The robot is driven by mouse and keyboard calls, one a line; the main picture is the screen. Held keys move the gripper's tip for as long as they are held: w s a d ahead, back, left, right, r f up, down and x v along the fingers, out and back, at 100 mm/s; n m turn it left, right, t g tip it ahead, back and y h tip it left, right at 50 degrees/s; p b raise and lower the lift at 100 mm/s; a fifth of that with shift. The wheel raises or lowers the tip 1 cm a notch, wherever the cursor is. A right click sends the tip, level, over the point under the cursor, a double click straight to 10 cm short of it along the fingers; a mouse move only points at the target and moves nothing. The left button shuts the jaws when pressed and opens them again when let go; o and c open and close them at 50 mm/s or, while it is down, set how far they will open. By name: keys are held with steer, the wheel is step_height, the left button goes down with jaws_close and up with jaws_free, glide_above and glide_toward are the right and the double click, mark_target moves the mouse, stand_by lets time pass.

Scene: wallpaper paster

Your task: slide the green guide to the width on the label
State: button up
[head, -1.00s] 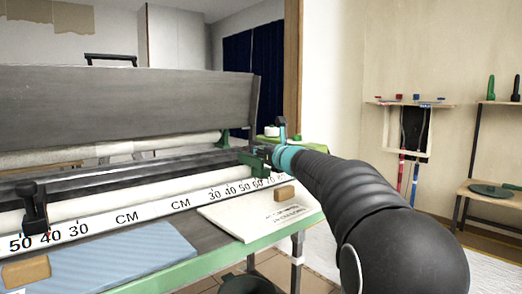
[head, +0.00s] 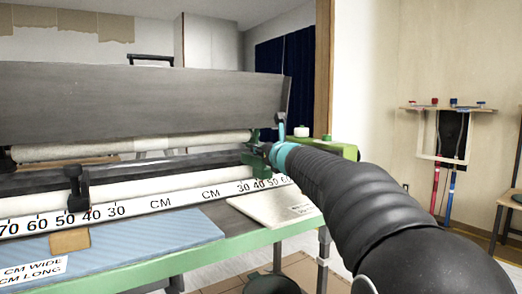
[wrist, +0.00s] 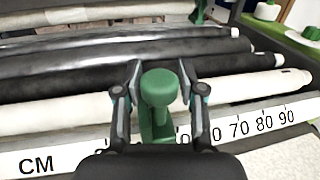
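The green guide (wrist: 159,90) stands on the white CM scale at the right half of the paster, near the 40 and 50 marks; it also shows in the head view (head: 257,158). My gripper (wrist: 160,82) is around its knob, one finger on each side. Narrow gaps show between the fingers and the guide, so it looks partly open. The scale (head: 160,204) reads 30 upward on both sides of its middle. The black guide (head: 76,188) stands between 40 and 50 on the left half. The label (head: 33,270) reads "CM WIDE, CM LONG"; its numbers are cut off.
Blue striped paper (head: 150,238) and a tan block (head: 69,240) lie on the green-edged table at the left. A pale board (head: 270,205) lies at the right. Rollers (wrist: 140,73) run behind the scale. A wall rack (head: 445,150) stands far right.

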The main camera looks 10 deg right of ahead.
steer(key=shift+o, duration=1.1)
steer(key=shift+s, duration=0.1)
steer(key=s+d, duration=0.1)
steer(key=s, duration=1)
steer(key=shift+s+d, duration=0.35)
